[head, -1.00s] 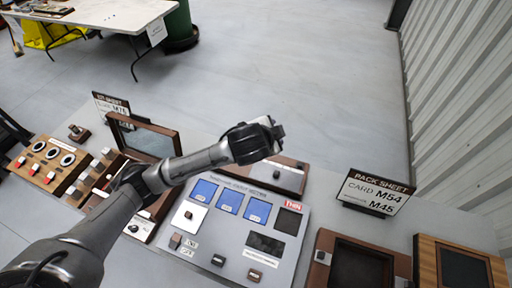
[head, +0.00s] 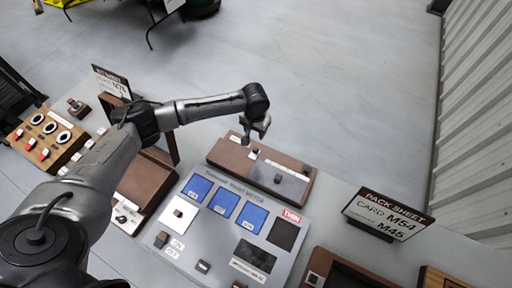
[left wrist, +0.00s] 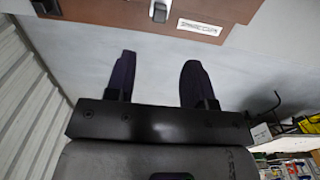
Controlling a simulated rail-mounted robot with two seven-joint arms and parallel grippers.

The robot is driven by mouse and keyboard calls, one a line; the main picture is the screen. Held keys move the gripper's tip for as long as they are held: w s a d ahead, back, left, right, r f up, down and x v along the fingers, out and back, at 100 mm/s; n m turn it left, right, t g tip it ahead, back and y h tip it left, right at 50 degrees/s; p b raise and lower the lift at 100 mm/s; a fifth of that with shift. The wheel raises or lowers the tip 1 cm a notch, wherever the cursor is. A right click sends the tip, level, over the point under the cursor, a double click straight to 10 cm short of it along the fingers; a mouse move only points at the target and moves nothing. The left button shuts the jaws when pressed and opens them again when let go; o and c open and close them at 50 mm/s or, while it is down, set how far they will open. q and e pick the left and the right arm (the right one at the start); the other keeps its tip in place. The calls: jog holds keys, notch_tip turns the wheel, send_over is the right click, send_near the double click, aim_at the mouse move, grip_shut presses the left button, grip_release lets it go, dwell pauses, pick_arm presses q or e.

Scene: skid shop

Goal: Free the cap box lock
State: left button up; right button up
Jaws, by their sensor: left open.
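A long brown box (head: 225,152), which looks like the cap box, lies behind the grey meter panel in the head view. It has a grey strip on top, a small light-coloured piece (head: 254,154) and a dark knob (head: 277,179). I cannot tell which part is the lock. My left gripper (head: 256,134) points down over the box's far edge. In the left wrist view my left gripper (left wrist: 157,62) is open and empty, with a brown box (left wrist: 100,12) bearing a dark knob (left wrist: 160,11) and a white label beyond its fingers. My right gripper is not in view.
The grey meter panel (head: 216,238) with blue windows stands in front of the box. A pack sheet sign (head: 388,212) stands to the right. A wooden switch board (head: 48,140) is at the left.

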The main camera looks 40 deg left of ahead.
aim_at(256, 149)
pick_arm(q)
notch_tip(256, 149, down, 13)
jog(key=shift+w+f+b, duration=0.1)
jog(key=shift+f+b, duration=0.05)
jog(key=shift+b, duration=0.5)
grip_shut()
dwell(0.4)
